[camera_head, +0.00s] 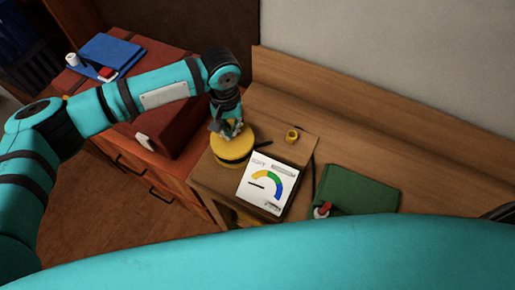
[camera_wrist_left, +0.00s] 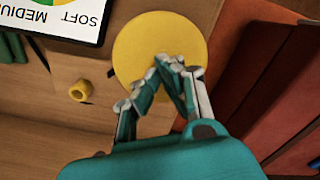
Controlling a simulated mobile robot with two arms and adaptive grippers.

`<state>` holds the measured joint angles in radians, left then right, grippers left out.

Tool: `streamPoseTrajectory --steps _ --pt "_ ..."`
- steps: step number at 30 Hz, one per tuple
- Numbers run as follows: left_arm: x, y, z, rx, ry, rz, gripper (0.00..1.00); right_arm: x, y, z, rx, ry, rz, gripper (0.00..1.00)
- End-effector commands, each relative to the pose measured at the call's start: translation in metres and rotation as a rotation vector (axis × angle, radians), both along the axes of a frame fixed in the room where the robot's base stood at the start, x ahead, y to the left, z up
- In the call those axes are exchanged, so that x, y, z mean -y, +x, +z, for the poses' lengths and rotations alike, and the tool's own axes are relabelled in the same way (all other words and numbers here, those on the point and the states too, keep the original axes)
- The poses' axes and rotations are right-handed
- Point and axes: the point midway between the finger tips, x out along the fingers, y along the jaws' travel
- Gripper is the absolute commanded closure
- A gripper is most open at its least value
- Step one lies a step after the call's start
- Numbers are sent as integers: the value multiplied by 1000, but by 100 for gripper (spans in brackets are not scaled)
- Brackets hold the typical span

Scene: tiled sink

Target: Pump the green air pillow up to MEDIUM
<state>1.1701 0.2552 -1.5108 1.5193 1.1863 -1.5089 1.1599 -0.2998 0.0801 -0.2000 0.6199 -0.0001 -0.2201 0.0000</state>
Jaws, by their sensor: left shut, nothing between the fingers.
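The green air pillow (camera_head: 357,197) lies flat-looking on the wooden bench, with a red and white valve (camera_head: 322,210) at its near left corner. A round yellow pump (camera_head: 231,152) with a dark band stands to the left of the gauge. The white gauge panel (camera_head: 270,184) shows a coloured arc and a dark needle near its left end; its corner with SOFT and MEDIUM shows in the left wrist view (camera_wrist_left: 60,22). My left gripper (camera_head: 230,129) is shut and empty at the pump's yellow top; I cannot tell if it touches. My right gripper is not in view.
A small yellow fitting (camera_head: 292,136) stands on the bench behind the gauge. A dark hose (camera_head: 313,178) runs between gauge and pillow. A red chest (camera_head: 158,139) on the left carries a blue folder (camera_head: 105,52). The bench right of the fitting is clear.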

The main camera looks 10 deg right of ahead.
Motion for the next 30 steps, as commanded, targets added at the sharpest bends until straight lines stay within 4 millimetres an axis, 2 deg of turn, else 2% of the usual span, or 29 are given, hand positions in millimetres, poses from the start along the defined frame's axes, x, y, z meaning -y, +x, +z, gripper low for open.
streamPoseTrajectory --steps 8,24,30 --pt "0 0 -2 0 0 0 100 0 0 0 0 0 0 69" --pt "0 -1 -37 -1 -1 -1 100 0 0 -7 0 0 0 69" --pt "0 -1 -41 -1 0 -1 100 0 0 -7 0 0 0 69"
